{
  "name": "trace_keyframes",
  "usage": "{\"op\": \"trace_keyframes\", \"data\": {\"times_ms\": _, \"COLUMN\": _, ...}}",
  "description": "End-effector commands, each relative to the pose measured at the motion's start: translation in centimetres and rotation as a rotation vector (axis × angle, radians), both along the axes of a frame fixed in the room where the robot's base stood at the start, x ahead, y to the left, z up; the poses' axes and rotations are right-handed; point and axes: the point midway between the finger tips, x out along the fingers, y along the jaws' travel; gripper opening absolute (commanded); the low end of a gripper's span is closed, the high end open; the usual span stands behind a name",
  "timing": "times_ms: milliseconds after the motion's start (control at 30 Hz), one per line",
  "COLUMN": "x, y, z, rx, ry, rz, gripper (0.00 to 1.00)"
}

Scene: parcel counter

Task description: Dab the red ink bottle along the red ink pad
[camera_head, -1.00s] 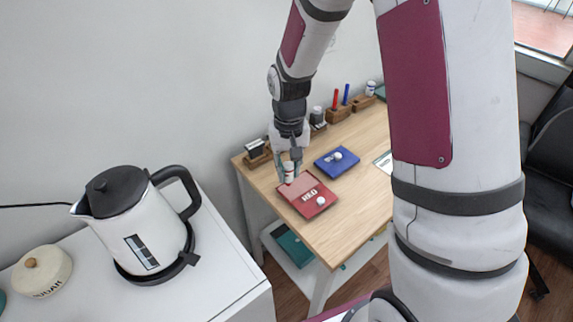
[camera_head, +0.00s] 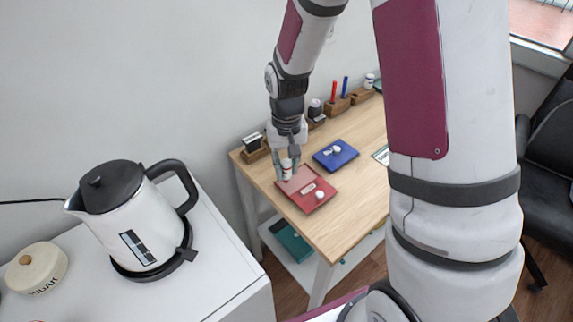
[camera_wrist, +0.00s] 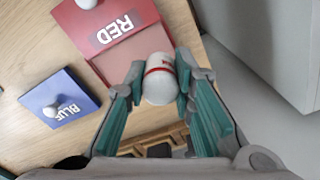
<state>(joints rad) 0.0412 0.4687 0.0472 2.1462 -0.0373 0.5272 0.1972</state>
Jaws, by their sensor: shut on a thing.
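The red ink pad (camera_head: 306,201) lies on the wooden counter, with a white "RED" label and a white knob on its lid; a paler pink-red strip shows at its far end. In the wrist view the red ink pad (camera_wrist: 68,22) fills the upper left. My gripper (camera_head: 286,170) is shut on a white bottle with a red band, the red ink bottle (camera_head: 287,175). The wrist view shows the bottle (camera_wrist: 160,80) between the teal finger pads, over the pad's pale strip. I cannot tell whether its end touches the pad.
A blue ink pad (camera_head: 336,154) lies to the right of the red one. Wooden holders with a stamp (camera_head: 252,143), pens (camera_head: 333,92) and a bottle (camera_head: 369,81) line the wall. A kettle (camera_head: 135,225) stands on a white cabinet at left.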

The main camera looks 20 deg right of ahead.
Motion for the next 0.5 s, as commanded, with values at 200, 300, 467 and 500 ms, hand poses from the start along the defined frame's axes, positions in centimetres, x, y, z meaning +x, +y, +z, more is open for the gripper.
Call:
{"op": "trace_keyframes", "data": {"times_ms": 200, "x": -0.01, "y": 0.0, "z": -0.24, "rx": 0.0, "ry": 0.001, "rz": 0.0, "gripper": 0.0}}
{"op": "trace_keyframes", "data": {"times_ms": 300, "x": -0.01, "y": -0.01, "z": -0.33, "rx": 0.0, "ry": 0.001, "rz": 0.0, "gripper": 0.0}}
{"op": "trace_keyframes", "data": {"times_ms": 467, "x": -0.01, "y": -0.01, "z": -0.48, "rx": 0.0, "ry": 0.001, "rz": 0.0, "gripper": 0.0}}
{"op": "trace_keyframes", "data": {"times_ms": 500, "x": -0.01, "y": -0.01, "z": -0.52, "rx": 0.0, "ry": 0.001, "rz": 0.0, "gripper": 0.0}}
